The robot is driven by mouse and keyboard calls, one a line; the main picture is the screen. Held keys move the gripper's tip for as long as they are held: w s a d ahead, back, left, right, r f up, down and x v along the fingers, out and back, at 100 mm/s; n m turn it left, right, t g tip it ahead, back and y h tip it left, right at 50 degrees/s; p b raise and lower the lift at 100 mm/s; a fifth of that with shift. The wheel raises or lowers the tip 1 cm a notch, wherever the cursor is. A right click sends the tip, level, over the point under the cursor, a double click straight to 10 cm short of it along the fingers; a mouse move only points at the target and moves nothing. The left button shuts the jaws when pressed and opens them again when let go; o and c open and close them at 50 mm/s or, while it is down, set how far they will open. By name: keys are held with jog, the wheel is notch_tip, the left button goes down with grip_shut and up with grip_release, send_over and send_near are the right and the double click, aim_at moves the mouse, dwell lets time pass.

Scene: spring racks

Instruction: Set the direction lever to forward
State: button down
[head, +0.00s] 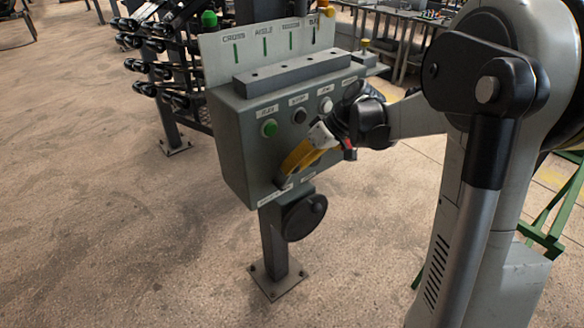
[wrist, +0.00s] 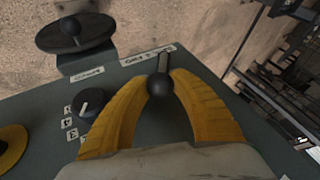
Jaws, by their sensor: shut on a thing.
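The direction lever (wrist: 163,63) is a short metal stem with a black ball knob (wrist: 160,84) on the face of the grey-green control box (head: 232,160). In the wrist view the knob sits between the yellow fingers of my gripper (wrist: 162,82), which are closed in on it. A label plate lies on the panel by the stem's end. In the head view my gripper (head: 284,178) reaches the lower part of the box's front, and the fingers hide most of the lever.
A green button (head: 269,128) and a dark button (head: 300,116) sit above my gripper. A black rotary knob (wrist: 92,103) is beside the fingers. A black handwheel (head: 304,217) hangs below the box on its post. A rack (head: 160,60) stands behind left; the floor at left is clear.

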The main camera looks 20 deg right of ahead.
jog(key=c, duration=1)
grip_release()
jog(key=shift+c, duration=0.2)
jog(key=v, duration=1.2)
jog(key=shift+a, duration=0.1)
jog(key=s+a+f+m+t+h, duration=0.2)
jog(key=s+a, duration=0.3)
jog(key=s, duration=0.4)
jog(key=s+a+f+m+t+h, duration=0.2)
jog(key=s+a+h, duration=0.3)
jog(key=s, duration=0.4)
jog(key=shift+s+f+m, duration=0.2)
jog(key=shift+f+m, duration=0.15)
jog(key=shift+m, duration=0.05)
